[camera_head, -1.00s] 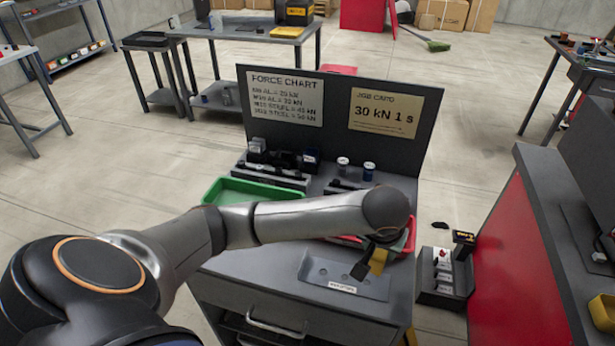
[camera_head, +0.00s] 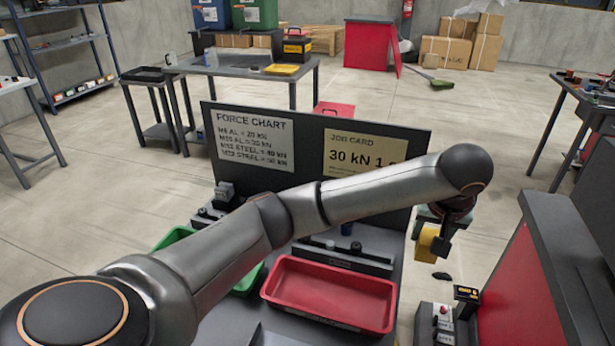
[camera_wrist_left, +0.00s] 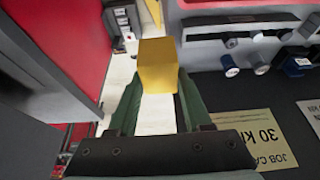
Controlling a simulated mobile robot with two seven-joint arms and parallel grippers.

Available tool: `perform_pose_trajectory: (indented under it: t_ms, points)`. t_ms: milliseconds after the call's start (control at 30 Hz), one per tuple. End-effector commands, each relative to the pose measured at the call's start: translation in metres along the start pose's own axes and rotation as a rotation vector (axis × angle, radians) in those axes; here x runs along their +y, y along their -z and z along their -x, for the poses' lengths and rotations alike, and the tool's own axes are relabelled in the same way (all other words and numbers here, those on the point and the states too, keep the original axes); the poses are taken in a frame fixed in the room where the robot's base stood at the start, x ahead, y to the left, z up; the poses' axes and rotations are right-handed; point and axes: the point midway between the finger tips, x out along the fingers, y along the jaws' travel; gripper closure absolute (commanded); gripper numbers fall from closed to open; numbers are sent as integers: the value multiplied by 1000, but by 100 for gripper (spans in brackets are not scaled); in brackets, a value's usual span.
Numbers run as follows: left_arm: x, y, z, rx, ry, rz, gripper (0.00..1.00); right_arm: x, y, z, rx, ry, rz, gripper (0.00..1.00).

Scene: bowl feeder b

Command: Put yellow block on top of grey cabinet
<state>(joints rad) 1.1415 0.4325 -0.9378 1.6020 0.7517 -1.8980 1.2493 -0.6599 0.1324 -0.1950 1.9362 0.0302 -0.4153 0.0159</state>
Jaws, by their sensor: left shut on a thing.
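My left gripper (camera_head: 437,238) is shut on a yellow block (camera_head: 426,244). It holds the block in the air beyond the right edge of the grey bench-like cabinet (camera_head: 384,239). In the left wrist view the yellow block (camera_wrist_left: 158,65) sits between the green-grey fingers, with pale floor behind it. A red-sided unit with a grey top (camera_head: 560,235) stands at the right of the head view; I cannot tell which unit is the grey cabinet meant. My right gripper is not in view.
A dark upright panel (camera_head: 307,125) with signs backs the bench. A small control box (camera_head: 440,322) stands right of the bench.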

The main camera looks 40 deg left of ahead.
Motion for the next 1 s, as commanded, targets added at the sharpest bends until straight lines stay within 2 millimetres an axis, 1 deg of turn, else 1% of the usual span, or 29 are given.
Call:
perform_pose_trajectory:
  t_ms: [67,167,267,533,600,700,800,1000]
  points:
    - [0,0,0,1,-1,0,100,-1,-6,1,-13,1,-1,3]
    - [-5,4,-5,1,2,3,100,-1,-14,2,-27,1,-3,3]
    - [-15,15,-18,1,5,5,100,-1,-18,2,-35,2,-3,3]
    - [-51,56,-67,0,4,6,100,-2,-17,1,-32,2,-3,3]
    - [-58,58,-85,-2,5,3,100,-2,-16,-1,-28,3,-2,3]
    - [-64,63,-105,-1,3,1,100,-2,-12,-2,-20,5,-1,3]
    - [-69,66,-118,0,1,2,100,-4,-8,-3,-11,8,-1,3]
    - [-74,70,-133,0,0,1,100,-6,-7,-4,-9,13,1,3]
